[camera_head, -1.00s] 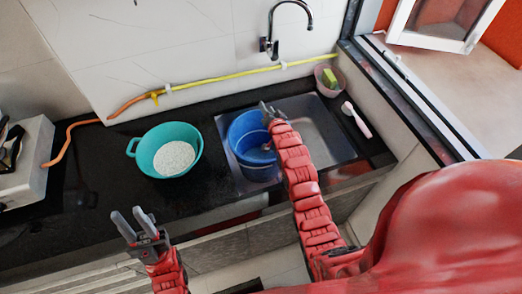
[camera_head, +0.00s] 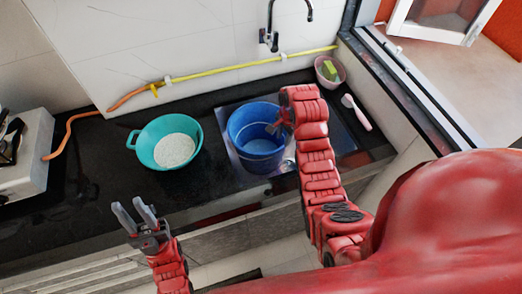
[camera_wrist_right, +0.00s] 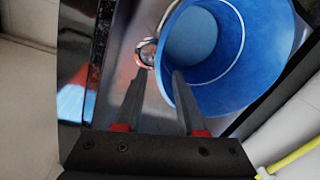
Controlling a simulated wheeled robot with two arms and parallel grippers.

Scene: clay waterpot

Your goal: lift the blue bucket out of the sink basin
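The blue bucket (camera_head: 258,150) stands upright in the grey sink basin (camera_head: 342,138). It fills much of the right wrist view (camera_wrist_right: 245,75), where its mouth is open toward the camera. My right gripper (camera_head: 277,126) is at the bucket's right rim. In the right wrist view its fingers (camera_wrist_right: 160,76) are apart: one overlaps the bucket's inside, the other is over the basin outside the wall. Whether they touch the wall cannot be told. My left gripper (camera_head: 134,212) is open and empty in front of the counter, away from the bucket.
A teal bowl (camera_head: 148,150) of white grains stands left of the sink. A faucet (camera_head: 270,38) hangs above, and a yellow-orange hose (camera_head: 220,74) runs along the wall. A pink bowl with a sponge (camera_head: 330,72) and a brush (camera_head: 357,113) lie at right.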

